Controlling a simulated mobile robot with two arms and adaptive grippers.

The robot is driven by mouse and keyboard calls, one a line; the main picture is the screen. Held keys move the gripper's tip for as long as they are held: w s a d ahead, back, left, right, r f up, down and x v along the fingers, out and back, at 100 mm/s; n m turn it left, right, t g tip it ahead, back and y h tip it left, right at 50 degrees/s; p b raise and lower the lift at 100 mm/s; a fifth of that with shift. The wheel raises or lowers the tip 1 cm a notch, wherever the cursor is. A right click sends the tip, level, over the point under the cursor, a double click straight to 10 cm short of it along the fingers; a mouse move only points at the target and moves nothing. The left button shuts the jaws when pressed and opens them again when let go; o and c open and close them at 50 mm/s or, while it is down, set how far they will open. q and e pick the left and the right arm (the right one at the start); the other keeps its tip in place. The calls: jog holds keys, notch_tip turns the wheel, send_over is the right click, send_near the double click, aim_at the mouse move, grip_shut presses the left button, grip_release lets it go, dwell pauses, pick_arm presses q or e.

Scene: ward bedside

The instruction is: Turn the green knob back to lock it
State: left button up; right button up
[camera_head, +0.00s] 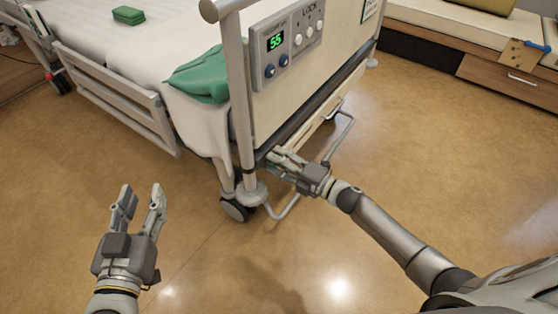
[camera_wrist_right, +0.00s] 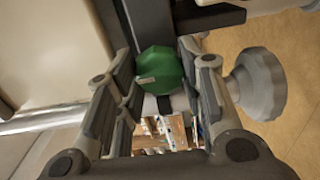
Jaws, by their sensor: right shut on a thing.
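The green knob (camera_wrist_right: 160,70) shows in the right wrist view, under the dark lower rail at the foot end of the bed. My right gripper (camera_head: 277,156) reaches to the bed's lower edge in the head view. In the wrist view its two fingers (camera_wrist_right: 158,88) stand on either side of the green knob and are shut on it. A small pale mark shows on the knob's face. In the head view the knob is mostly hidden by the fingers. My left gripper (camera_head: 140,200) is open and empty above the floor at the lower left.
The bed's footboard (camera_head: 290,95) carries a control panel (camera_head: 287,45) reading 55. A corner post with a round bumper (camera_head: 251,194) and a caster (camera_head: 235,209) stand left of my right gripper. A bent metal bar (camera_head: 344,135) lies beyond it. The floor in front is clear.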

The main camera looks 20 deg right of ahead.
jog(key=shift+d, duration=0.1)
jog(key=o, duration=1)
jog(key=v, duration=1.2)
